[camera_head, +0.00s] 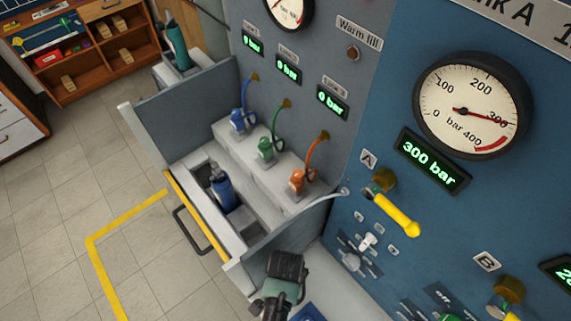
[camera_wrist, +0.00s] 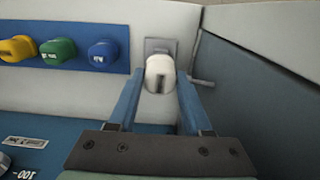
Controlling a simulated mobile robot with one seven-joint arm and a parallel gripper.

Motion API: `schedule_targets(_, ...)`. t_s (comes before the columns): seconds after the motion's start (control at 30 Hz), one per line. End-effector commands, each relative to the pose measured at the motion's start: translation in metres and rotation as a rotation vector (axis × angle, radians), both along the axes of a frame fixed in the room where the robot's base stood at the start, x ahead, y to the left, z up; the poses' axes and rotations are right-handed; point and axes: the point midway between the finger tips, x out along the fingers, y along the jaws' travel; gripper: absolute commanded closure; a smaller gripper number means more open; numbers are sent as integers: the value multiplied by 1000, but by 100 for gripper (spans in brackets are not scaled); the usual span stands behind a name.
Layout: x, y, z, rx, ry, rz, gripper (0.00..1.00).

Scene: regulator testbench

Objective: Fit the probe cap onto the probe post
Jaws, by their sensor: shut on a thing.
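In the wrist view, the two blue fingers of my gripper (camera_wrist: 160,82) close on the sides of a rounded white cap (camera_wrist: 160,74) with a dark slot, which I take to be the probe cap. A small grey plate (camera_wrist: 158,46) shows right behind the cap; I cannot tell whether the cap touches it. I cannot make out the probe post for certain; it may be hidden behind the cap. In the head view, the dark end of my arm is at the bottom middle, beside the drawer bay's side wall, and the fingertips and cap are hidden.
In the wrist view, yellow (camera_wrist: 18,49), green (camera_wrist: 57,50) and blue (camera_wrist: 103,52) caps sit on a blue strip to the left. A grey wall (camera_wrist: 255,75) is close on the right. In the head view, a yellow-handled valve (camera_head: 398,215) juts from the blue panel.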

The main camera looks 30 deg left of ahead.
Motion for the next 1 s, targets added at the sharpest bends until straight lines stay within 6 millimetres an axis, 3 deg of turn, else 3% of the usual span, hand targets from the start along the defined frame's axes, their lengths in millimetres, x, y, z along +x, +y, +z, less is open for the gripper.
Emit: schedule_targets(1.0, 0, 0, -9, 0, 0, 0, 100)
